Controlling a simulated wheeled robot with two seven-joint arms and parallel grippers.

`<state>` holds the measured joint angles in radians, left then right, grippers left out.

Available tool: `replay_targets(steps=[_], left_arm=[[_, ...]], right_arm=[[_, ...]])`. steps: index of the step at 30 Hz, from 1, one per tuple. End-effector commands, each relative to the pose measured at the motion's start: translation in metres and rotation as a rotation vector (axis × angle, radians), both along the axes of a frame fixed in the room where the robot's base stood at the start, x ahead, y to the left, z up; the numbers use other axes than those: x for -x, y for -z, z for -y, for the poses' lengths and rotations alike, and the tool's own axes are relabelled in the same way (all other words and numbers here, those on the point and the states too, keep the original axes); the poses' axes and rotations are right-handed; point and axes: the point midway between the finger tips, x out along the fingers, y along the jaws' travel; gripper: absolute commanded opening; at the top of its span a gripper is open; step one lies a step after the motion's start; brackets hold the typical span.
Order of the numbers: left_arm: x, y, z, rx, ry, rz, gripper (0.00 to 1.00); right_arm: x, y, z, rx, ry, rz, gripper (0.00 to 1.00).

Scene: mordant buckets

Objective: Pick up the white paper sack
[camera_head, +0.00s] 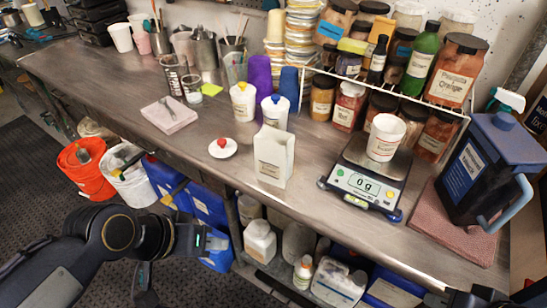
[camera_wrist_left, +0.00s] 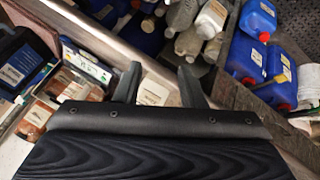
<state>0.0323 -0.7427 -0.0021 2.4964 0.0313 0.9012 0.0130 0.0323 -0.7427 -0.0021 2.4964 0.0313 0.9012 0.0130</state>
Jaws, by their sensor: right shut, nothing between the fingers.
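The white paper sack (camera_head: 273,160) stands upright on the bench near its front edge, with a label on its front. My left gripper (camera_head: 208,240) is in front of the bench edge, lower left of the sack and apart from it. In the left wrist view my left gripper (camera_wrist_left: 160,84) has its two fingers spread. A white labelled surface (camera_wrist_left: 153,92) shows between them, probably the sack; I cannot tell how near it is. My right gripper (camera_head: 465,299) shows only as a dark part at the bottom right edge, far from the sack.
A scale (camera_head: 358,181) with a white cup (camera_head: 385,138) stands right of the sack. A small white dish (camera_head: 222,148) lies left of it, and white and blue bottles (camera_head: 275,112) stand behind. A dark blue jug (camera_head: 485,165) is at the right. Containers fill the shelf below.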

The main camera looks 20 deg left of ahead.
Motion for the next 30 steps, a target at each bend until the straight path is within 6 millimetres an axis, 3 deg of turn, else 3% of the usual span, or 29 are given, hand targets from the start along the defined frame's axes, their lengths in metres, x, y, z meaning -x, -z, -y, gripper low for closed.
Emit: replay_targets(steps=[5,8,10,14,19,21,25,30], left_arm=[[0.000,0.000,0.000,0.000,0.000,0.000,0.38],[-0.005,-0.001,0.000,-0.001,0.005,0.011,0.51],[-0.019,-0.003,0.002,-0.005,0.021,0.046,0.60],[-0.075,-0.010,0.007,-0.031,0.061,0.186,0.77],[-0.167,-0.015,0.020,-0.124,0.094,0.433,0.99],[-0.197,-0.014,0.024,-0.178,0.096,0.524,1.00],[-0.234,-0.012,0.030,-0.265,0.092,0.644,1.00],[-0.253,-0.010,0.033,-0.323,0.083,0.713,1.00]], right_arm=[[0.000,0.000,0.000,0.000,0.000,0.000,0.00],[0.000,0.000,0.000,0.000,0.000,0.000,0.00],[0.000,0.000,0.000,0.000,0.000,0.000,0.00],[0.000,-0.002,0.000,0.000,0.000,0.000,0.00],[0.000,-0.003,0.000,0.000,0.000,0.000,0.00],[0.000,-0.003,0.000,0.000,0.000,0.000,0.00],[0.000,-0.004,0.000,0.000,0.000,0.000,0.00],[0.000,-0.004,0.000,0.000,0.000,0.000,0.00]])
